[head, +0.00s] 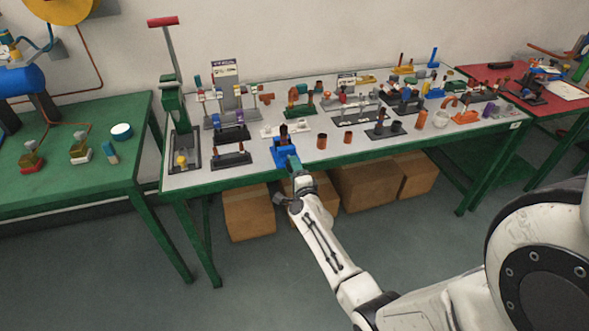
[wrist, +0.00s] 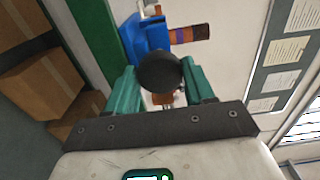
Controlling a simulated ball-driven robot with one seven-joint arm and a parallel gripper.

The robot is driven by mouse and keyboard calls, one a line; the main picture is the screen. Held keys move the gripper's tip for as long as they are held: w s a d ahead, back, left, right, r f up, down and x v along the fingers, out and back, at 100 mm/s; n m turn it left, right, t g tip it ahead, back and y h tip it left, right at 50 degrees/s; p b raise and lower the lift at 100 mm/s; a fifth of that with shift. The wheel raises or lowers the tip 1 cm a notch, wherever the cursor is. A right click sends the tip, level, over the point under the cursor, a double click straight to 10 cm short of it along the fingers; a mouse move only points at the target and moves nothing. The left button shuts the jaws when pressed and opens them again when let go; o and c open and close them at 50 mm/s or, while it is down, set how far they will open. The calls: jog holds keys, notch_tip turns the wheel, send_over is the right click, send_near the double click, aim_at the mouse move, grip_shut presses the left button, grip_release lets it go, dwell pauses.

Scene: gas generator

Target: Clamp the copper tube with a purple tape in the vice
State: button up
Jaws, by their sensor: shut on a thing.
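The blue vice (head: 282,153) stands at the front edge of the grey table; the wrist view shows its blue body (wrist: 146,38) too. A brown copper tube (wrist: 198,33) with a band of purple tape sticks out of the vice, and in the head view the tube (head: 284,131) stands upright. How tightly the jaws hold it cannot be told. My gripper (head: 294,170) is at the front of the vice. Its green fingers (wrist: 160,85) are shut on the round black knob (wrist: 159,72) of the vice, which hides part of the vice behind it.
Several tubes, fittings and small stands cover the grey table (head: 225,178). Two copper pieces (head: 322,141) stand just right of the vice. A green lever press (head: 178,115) is at the left. Cardboard boxes (head: 249,212) sit under the table.

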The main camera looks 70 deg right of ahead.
jog(key=shift+f, duration=0.1)
jog(key=shift+m+b, duration=0.3)
jog(key=shift+m, duration=1.1)
jog(key=m, duration=0.2)
jog(key=shift+m, duration=0.4)
jog(key=o, duration=1)
jog(key=shift+o, duration=0.2)
